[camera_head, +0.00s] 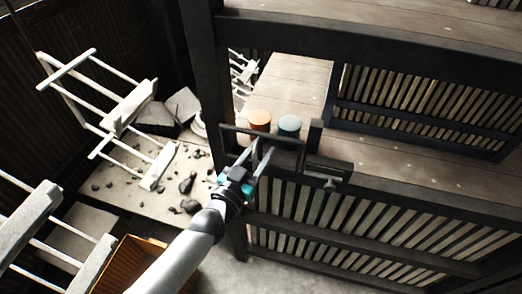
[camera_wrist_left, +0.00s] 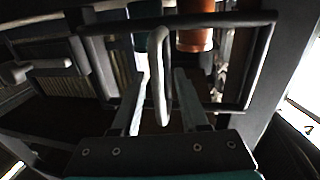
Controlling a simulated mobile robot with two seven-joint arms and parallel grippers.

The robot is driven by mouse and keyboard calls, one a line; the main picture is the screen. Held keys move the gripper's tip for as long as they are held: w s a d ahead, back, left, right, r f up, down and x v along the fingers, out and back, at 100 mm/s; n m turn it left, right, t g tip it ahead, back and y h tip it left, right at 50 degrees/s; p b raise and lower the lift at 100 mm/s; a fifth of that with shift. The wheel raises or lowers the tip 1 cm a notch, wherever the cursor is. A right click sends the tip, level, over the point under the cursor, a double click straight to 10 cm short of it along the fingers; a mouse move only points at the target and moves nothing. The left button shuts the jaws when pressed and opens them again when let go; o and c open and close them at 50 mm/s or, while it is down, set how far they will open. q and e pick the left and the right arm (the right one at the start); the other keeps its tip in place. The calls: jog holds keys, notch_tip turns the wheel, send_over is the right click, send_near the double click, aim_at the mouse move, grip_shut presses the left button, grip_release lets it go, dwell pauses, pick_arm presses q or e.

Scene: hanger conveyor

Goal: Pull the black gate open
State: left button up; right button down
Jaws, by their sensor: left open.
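The black gate (camera_head: 400,200), with dark rails and pale slats, stands right of centre in the head view and looks shut. A thin black bar frame (camera_head: 290,141) rises at its upper left; it also shows in the left wrist view (camera_wrist_left: 245,18). My left gripper (camera_head: 263,150) is open at this frame. In the left wrist view a grey loop-shaped handle (camera_wrist_left: 161,90) lies between its two fingers, with a gap on each side. Whether the fingers touch it is unclear. My right gripper is not in view.
An orange cylinder (camera_head: 260,120) and a teal one (camera_head: 289,125) stand just behind the bar frame. A dark post (camera_head: 206,70) rises left of the gripper. Pale broken racks (camera_head: 128,108), dark rubble (camera_head: 187,184) and an orange crate (camera_head: 128,266) lie at left. Bare floor shows below the gate.

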pick_arm(q)
jog(key=shift+w+d, duration=0.15)
jog(key=shift+w, duration=0.05)
jog(key=shift+c, duration=0.2)
jog(key=c, duration=0.6)
grip_shut()
jog(key=shift+s+d+r, duration=0.1)
jog(key=shift+d, duration=0.05)
dwell(0.4)
